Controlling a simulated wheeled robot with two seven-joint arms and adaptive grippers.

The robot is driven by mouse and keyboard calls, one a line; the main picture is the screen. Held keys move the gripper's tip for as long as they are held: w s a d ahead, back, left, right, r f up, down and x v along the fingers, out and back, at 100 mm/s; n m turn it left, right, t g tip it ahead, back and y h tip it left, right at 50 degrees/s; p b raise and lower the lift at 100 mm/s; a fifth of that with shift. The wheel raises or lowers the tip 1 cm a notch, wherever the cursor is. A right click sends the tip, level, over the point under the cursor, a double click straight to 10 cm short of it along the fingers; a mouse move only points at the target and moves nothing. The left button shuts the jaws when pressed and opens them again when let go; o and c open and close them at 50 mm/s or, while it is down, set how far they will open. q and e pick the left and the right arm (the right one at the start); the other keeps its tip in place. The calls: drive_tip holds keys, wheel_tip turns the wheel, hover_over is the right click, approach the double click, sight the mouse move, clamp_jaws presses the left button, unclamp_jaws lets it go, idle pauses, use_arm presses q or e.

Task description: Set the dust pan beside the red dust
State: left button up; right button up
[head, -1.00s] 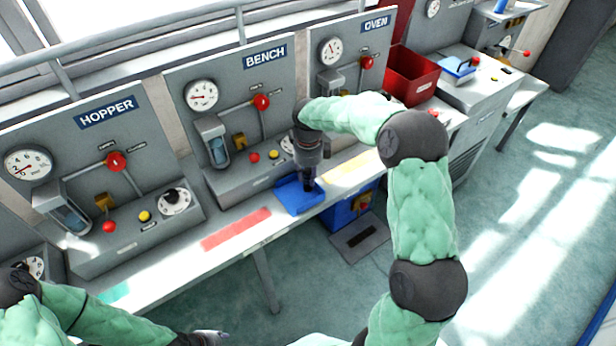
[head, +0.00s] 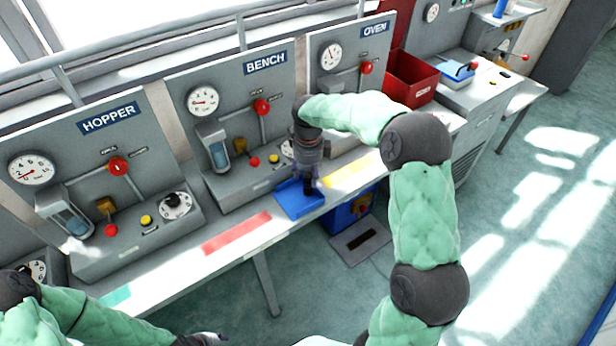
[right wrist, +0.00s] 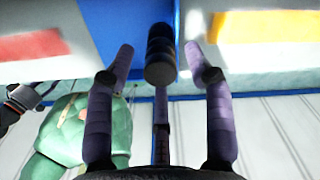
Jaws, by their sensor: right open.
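The blue dust pan (head: 296,208) lies on the bench top, just right of the red dust strip (head: 237,232), with a small gap between them. My right gripper (head: 308,188) is low over the pan, coming from above. In the right wrist view its two fingers (right wrist: 160,48) are spread, with the pan's dark ribbed handle (right wrist: 160,60) between them and a gap on each side. The blue pan (right wrist: 138,35) and red strip (right wrist: 30,46) show there too. My left gripper (head: 203,339) is dark and partly cut off at the bottom edge; its fingers are unclear.
A yellow strip (head: 352,171) lies right of the pan, and a green strip (head: 116,296) lies far left. Panels with gauges and red knobs stand behind the bench. A red bin (head: 410,78) is at the right. A blue box (head: 350,210) is under the bench.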

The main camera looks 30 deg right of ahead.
wheel_tip(320, 180, up, 10)
drive_tip(key=p, duration=0.2)
drive_tip(key=shift+f+p, duration=0.2)
drive_tip(key=shift+p, duration=0.15)
